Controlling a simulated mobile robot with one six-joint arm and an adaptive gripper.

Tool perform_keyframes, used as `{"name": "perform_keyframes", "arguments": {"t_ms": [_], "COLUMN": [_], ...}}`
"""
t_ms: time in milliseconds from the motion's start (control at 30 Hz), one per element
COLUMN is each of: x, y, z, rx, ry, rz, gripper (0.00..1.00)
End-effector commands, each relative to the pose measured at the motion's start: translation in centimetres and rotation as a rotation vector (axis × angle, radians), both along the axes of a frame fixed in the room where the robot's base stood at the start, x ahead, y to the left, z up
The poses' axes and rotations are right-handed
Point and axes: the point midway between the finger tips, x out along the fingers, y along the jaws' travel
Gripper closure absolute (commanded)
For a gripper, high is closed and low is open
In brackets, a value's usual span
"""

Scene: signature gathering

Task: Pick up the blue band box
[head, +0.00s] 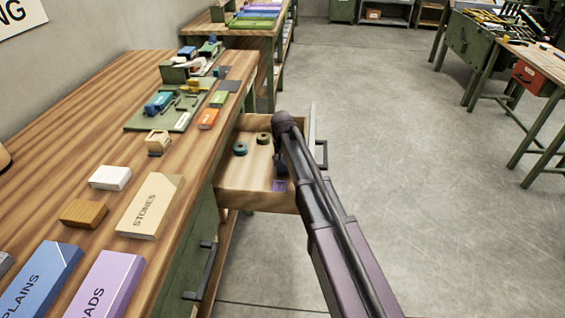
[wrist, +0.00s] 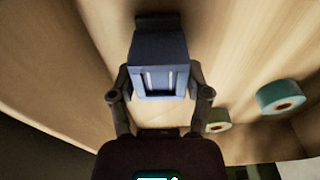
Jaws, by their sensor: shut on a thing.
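A blue box (wrist: 160,62) with two pale stripes on its near face sits between the fingers of my gripper (wrist: 160,85) in the wrist view. The fingers are shut on its two sides. In the head view my arm reaches over the open wooden drawer (head: 232,180), and my gripper (head: 280,168) is down at its right part, mostly hidden by the arm. The box cannot be made out clearly there. Whether it touches the drawer floor or hangs just above it, I cannot tell.
Two tape rolls, one teal (head: 240,148) and one olive (head: 263,138), lie in the drawer. A small purple item (head: 279,186) is near its front side. The wooden bench (head: 110,140) on the left holds boxes and tools. The floor (head: 420,160) right of the drawer is clear.

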Motion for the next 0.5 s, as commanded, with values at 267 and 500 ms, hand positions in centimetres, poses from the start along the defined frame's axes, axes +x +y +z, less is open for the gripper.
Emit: {"name": "perform_keyframes", "arguments": {"t_ms": [267, 500], "x": [0.0, 0.0], "y": [0.0, 0.0], "z": [2.4, 5.0], "rx": [0.000, 0.000], "ry": [0.000, 0.000], "rz": [0.000, 0.000], "gripper": [0.87, 0.87]}}
